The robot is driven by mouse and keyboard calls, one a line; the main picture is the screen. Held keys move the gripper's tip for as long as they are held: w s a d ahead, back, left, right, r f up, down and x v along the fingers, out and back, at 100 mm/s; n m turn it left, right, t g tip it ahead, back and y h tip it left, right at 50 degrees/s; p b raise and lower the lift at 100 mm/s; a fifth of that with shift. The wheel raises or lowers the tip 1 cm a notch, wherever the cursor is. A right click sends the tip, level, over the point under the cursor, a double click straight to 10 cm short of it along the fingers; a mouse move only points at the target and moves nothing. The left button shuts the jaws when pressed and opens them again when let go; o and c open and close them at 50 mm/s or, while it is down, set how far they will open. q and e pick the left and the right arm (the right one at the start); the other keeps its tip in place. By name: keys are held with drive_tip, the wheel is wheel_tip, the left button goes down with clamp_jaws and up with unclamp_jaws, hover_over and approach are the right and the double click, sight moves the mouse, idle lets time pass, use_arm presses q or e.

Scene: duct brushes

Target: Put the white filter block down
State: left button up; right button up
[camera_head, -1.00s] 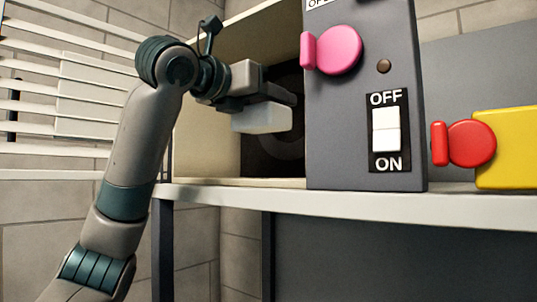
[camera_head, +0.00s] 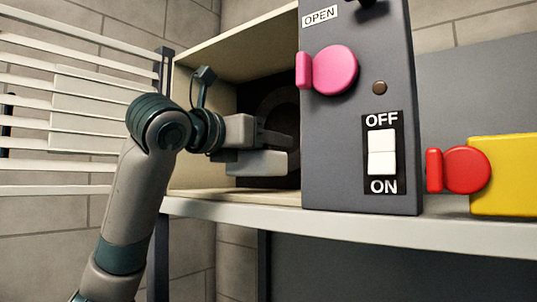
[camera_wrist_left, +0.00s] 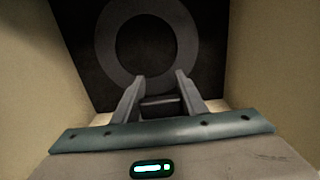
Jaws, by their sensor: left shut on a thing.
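The white filter block (camera_head: 258,163) is a pale, flat block inside the mouth of the open cream-coloured box (camera_head: 200,184) in the head view. My left gripper (camera_head: 275,141) is shut on it and holds it level, a little above the box floor. In the left wrist view the left gripper (camera_wrist_left: 158,88) points into the box, with a dark edge of the block (camera_wrist_left: 160,103) between its two fingers. Most of the block is hidden there. My right gripper is in neither view.
A dark round duct opening (camera_wrist_left: 150,45) is at the back of the box. A grey panel (camera_head: 340,140) with a pink knob (camera_head: 333,70) and an OFF/ON switch (camera_head: 382,152) stands close to the right. A yellow block with a red knob (camera_head: 466,170) sits farther right.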

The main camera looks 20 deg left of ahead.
use_arm(q)
wheel_tip(320, 180, down, 2)
drive_tip(key=shift+w+f+p, duration=0.1)
drive_tip(key=shift+f+p, duration=0.1)
drive_tip(key=shift+p, duration=0.2)
drive_tip(key=shift+f, duration=0.15)
drive_tip(key=o, duration=1.1)
drive_tip(key=shift+f, duration=0.15)
